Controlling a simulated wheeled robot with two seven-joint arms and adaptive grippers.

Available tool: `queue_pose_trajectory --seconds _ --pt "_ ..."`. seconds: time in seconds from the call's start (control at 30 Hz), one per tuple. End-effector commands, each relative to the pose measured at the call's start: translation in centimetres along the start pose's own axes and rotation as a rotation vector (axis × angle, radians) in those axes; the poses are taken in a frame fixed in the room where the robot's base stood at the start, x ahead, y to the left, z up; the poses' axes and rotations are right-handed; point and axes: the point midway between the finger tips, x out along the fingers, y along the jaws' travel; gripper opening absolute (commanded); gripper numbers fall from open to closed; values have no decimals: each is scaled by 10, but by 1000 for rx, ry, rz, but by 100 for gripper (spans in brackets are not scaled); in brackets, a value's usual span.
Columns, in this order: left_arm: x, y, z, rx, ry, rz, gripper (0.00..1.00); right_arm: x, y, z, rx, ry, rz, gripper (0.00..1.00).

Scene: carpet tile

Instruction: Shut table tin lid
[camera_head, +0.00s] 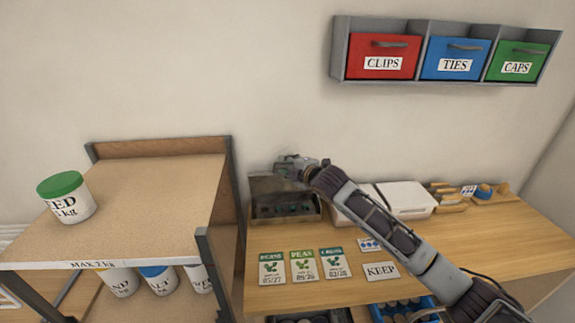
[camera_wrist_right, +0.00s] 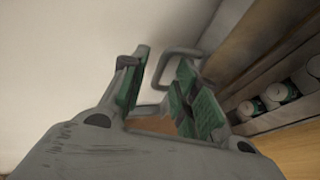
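The table tin (camera_head: 287,208) is a brown box at the left back of the wooden table. Its front is toward me and small round-topped items show inside. Its lid (camera_head: 268,184) appears raised at the back, partly hidden by my right gripper. My right gripper (camera_head: 287,162) is at the lid's top edge. In the right wrist view the gripper (camera_wrist_right: 160,95) has its green pads apart with nothing clearly between them. A grey loop handle (camera_wrist_right: 178,53) shows just beyond the fingers, beside the brown lid (camera_wrist_right: 245,45). I cannot tell if they touch. My left gripper is out of view.
A white box (camera_head: 408,198) stands right of the tin, behind my right arm. Seed packets (camera_head: 302,265) and a KEEP card (camera_head: 381,271) lie in front. A wooden cart (camera_head: 150,200) with a green-lidded tub (camera_head: 66,197) stands left. Bins (camera_head: 383,57) hang on the wall.

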Motion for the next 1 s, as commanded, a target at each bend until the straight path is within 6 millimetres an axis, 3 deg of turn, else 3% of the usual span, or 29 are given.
queue_pose_trajectory --seconds 0.53,0.8,1.0 --pt "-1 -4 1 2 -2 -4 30 10 0 0 -1 1 1 30" --pt "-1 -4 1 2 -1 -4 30 10 0 0 -1 0 1 0" --pt "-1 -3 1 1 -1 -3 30 10 0 0 -1 0 0 0"
